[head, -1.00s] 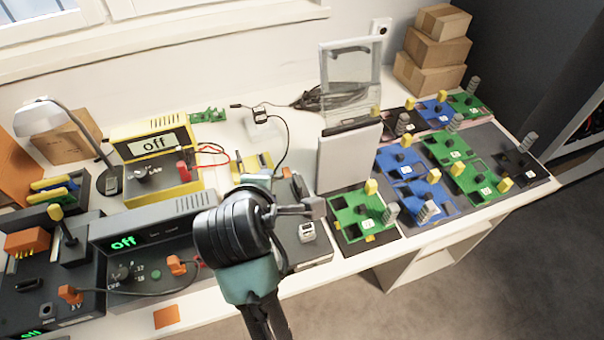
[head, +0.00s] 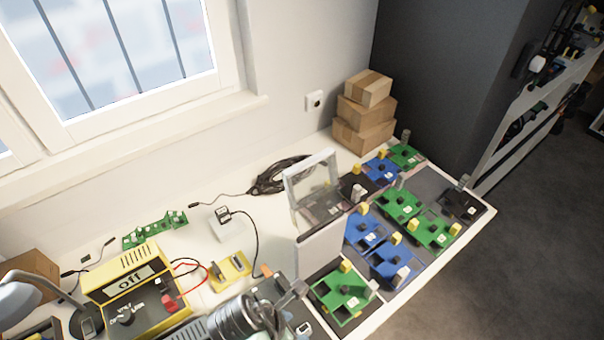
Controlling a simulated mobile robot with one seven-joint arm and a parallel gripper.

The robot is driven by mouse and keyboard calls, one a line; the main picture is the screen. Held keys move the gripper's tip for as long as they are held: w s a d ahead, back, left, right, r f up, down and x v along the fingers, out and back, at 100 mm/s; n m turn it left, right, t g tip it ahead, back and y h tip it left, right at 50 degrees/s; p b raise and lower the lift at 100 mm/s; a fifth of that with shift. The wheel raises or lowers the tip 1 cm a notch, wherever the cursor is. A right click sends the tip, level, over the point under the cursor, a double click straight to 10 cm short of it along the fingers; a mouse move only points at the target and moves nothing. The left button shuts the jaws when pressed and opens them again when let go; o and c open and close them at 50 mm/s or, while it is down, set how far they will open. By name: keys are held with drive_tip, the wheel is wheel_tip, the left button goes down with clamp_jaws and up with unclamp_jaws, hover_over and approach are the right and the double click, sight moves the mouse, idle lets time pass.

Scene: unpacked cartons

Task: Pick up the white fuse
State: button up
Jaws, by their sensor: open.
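Several circuit boards on the right of the table carry upright yellow and pale cylindrical parts. One whitish cylinder (head: 402,276) stands on the nearer blue board (head: 384,268). Another whitish cylinder (head: 374,287) stands at the right edge of the front green board (head: 334,304), and one more (head: 358,192) is on a black board behind. I cannot tell which of them is the white fuse. My gripper (head: 299,288) is at the bottom middle, just left of the front green board. It is open and looks empty; its fingers are small and partly hidden by the wrist.
A grey upright panel with a clear framed top (head: 318,245) stands just behind my gripper, beside the boards. A yellow power supply (head: 130,290) reading "off" is at the left. Cartons (head: 362,138) are stacked at the back.

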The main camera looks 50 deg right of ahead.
sight(303, 328)
drive_tip(key=shift+w+x, duration=0.2)
drive_tip(key=shift+x, duration=3.6)
drive_tip(key=shift+a+f, duration=0.1)
clamp_jaws()
